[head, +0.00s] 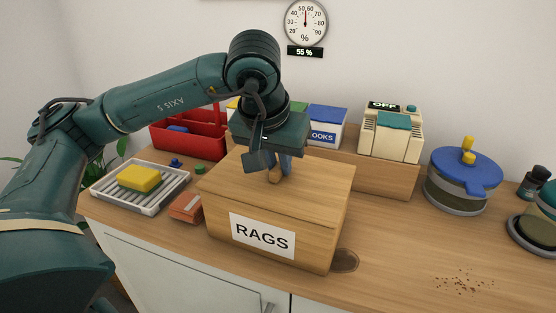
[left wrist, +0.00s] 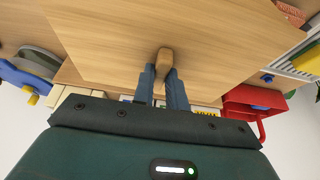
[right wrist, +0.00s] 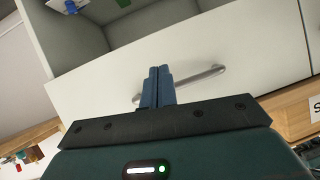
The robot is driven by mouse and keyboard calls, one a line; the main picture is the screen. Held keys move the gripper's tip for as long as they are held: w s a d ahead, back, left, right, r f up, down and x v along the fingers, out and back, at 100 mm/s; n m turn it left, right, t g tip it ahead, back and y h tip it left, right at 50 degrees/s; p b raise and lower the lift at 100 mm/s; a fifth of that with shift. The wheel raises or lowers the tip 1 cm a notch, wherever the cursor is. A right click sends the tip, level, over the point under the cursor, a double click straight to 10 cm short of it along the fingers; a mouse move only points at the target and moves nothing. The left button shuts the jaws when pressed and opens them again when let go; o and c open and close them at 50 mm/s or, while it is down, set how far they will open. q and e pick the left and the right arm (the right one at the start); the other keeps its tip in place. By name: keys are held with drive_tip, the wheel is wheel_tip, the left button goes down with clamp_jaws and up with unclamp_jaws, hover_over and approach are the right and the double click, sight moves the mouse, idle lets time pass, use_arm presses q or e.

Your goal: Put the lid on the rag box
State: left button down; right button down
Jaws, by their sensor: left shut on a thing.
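The wooden rag box (head: 308,256), with a white RAGS label on its front, stands on the counter in the head view. Its flat wooden lid (head: 318,188) lies over the top of the box and covers the opening. I see no clear gap between lid and box. My left gripper (head: 277,170) comes down from above and is shut on the lid's wooden knob, which also shows between the fingers in the left wrist view (left wrist: 165,60). My right gripper (right wrist: 160,72) is shut and empty, its fingers together in front of a white cabinet front with a bar handle.
A white tray (head: 107,196) with a yellow sponge (head: 139,178) and an orange-brown block (head: 186,208) lie left of the box. A red caddy (head: 190,140) and a beige machine (head: 391,133) stand behind. A blue-lidded pot (head: 462,181) is right. Crumbs dot the counter's front right.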

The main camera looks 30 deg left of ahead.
use_arm(q)
drive_tip(key=c, duration=1.3)
unclamp_jaws()
drive_tip(key=shift+c, duration=0.2)
use_arm(e)
drive_tip(key=shift+r, duration=0.15)
use_arm(q)
drive_tip(key=shift+s+d+r, duration=0.1)
drive_tip(key=shift+s+r, duration=0.05)
drive_tip(key=shift+r, duration=0.5)
drive_tip(key=p+v, duration=0.2)
drive_tip(key=v, duration=0.9)
drive_tip(key=shift+s+r, duration=0.15)
drive_tip(key=shift+r, duration=0.25)
use_arm(e)
wheel_tip(320, 180, up, 2)
drive_tip(key=shift+r, duration=0.1)
